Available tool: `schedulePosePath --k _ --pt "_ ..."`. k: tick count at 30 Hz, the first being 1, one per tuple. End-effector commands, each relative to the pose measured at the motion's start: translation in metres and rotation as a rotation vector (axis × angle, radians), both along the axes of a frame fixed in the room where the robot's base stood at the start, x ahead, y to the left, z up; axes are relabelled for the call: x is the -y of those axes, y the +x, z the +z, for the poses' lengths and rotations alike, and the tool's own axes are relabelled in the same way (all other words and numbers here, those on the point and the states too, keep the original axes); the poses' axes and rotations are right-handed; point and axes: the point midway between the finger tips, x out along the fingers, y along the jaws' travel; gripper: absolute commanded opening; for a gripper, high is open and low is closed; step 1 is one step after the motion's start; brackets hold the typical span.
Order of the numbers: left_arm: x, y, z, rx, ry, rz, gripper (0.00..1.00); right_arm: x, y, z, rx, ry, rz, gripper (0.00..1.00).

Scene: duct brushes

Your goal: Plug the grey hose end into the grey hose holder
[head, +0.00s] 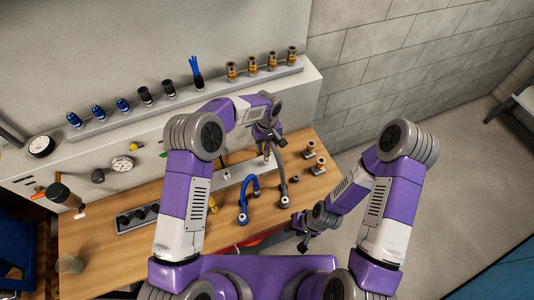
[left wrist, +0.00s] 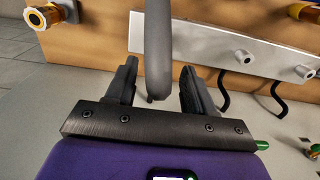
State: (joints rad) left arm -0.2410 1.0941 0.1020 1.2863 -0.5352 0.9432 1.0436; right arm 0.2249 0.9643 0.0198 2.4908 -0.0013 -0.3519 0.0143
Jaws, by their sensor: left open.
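The grey hose (head: 282,178) shows in the head view, its lower end hanging over the wooden table. My left gripper (head: 268,138) is at its upper part. In the left wrist view, the grey hose (left wrist: 157,45) comes down between the open fingers of my left gripper (left wrist: 158,88), with a visible gap on each side. A pale rail (head: 232,176) lies on the table; in the left wrist view the rail (left wrist: 215,48) carries round sockets. I cannot tell which is the grey holder. My right gripper (head: 303,232) is low, near the table's right edge; its fingers are too small to read.
A blue hose (head: 243,200) arches just left of the grey one. Gold fittings (head: 315,158) stand to the right. A black tray (head: 137,218) and a cup (head: 69,264) are at left. A shelf (head: 190,97) with several fittings is behind.

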Motion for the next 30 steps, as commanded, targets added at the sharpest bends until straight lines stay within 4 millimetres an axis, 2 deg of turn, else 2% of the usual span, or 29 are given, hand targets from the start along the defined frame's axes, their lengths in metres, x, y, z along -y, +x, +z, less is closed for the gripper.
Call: schedulePosePath --k 10,16,21,30 --pt "0.000 0.000 -0.048 -0.002 -0.001 0.000 0.53 0.000 0.000 -0.021 0.000 0.000 0.000 0.39" --pt "0.000 0.000 -0.074 0.000 0.000 -0.001 0.53 0.000 0.000 -0.048 0.000 0.000 0.000 0.39" --pt "0.000 0.000 -0.082 0.000 0.000 0.000 0.53 0.000 0.000 -0.055 0.000 0.000 0.000 0.39" --pt "0.000 0.000 -0.081 0.000 0.000 0.000 0.53 0.000 0.000 -0.054 0.000 0.000 0.000 0.39"
